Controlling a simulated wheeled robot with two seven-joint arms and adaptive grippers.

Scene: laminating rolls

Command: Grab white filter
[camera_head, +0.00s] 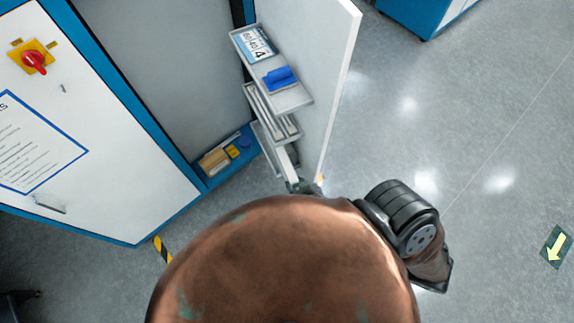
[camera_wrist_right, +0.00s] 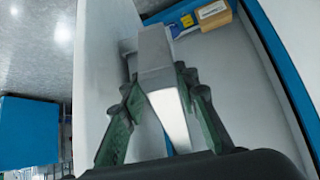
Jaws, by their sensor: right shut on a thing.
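The white filter (camera_wrist_right: 168,88) is a long, pale, box-shaped bar. In the right wrist view it stands between the two green fingers of my right gripper (camera_wrist_right: 160,108), which is shut on it. In the head view the narrow white filter (camera_head: 288,160) shows at the lower door shelf, with the tips of my right gripper (camera_head: 303,187) at its near end. Most of that gripper is hidden behind my own arm. I cannot tell whether the filter still touches the shelf. My left gripper is not in view.
The open cabinet door (camera_head: 338,80) carries stacked grey shelves; the top shelf (camera_head: 292,97) holds a blue item (camera_head: 281,78) and a labelled box (camera_head: 256,44). A cardboard box (camera_head: 215,161) lies on the cabinet floor.

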